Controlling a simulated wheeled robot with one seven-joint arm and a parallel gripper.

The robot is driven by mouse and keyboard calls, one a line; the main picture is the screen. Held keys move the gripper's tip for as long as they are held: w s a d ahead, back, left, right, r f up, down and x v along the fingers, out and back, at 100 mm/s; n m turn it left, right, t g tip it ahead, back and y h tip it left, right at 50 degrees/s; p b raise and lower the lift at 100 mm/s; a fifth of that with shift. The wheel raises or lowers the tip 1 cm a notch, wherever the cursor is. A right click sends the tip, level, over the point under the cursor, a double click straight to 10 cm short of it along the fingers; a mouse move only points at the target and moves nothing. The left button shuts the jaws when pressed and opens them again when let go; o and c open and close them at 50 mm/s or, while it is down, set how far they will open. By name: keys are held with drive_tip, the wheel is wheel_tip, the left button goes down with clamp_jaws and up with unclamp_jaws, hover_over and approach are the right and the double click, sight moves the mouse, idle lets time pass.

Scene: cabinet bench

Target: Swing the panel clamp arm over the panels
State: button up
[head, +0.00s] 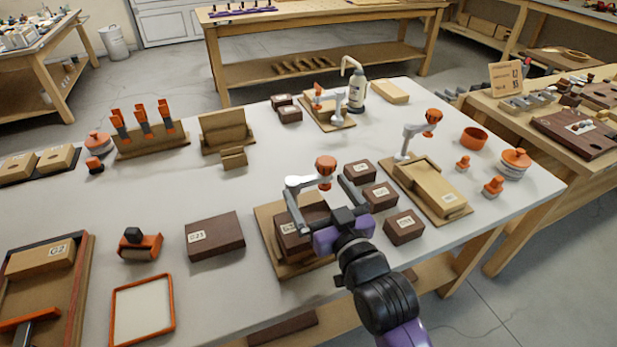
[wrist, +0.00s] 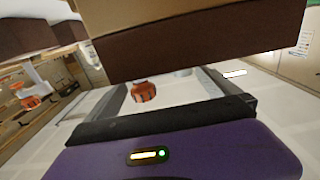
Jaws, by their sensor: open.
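The near panel clamp has an orange knob (head: 326,165) on a pale grey arm (head: 305,182). It stands by dark brown panels (head: 290,240) on a wooden base (head: 270,225). My gripper (head: 318,184) is open, low beside the panels, with its fingers pointing toward the clamp. In the wrist view the orange knob (wrist: 145,92) appears between the two dark fingers, beyond the purple palm, and nothing is gripped. A brown block (wrist: 200,45) close to the camera fills the top of that view. My gripper hides part of the clamp and panels, so I cannot tell whether they touch.
Dark blocks (head: 404,227) stand close right of my gripper. A second orange-knobbed clamp (head: 408,140) stands by a wooden box (head: 438,188) farther right. A brown block (head: 214,236) lies to the left. Bare white tabletop (head: 200,185) lies left of the clamp.

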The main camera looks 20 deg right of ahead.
sight(312, 182)
drive_tip(key=shift+w, duration=2.35)
drive_tip(key=c, duration=1.7)
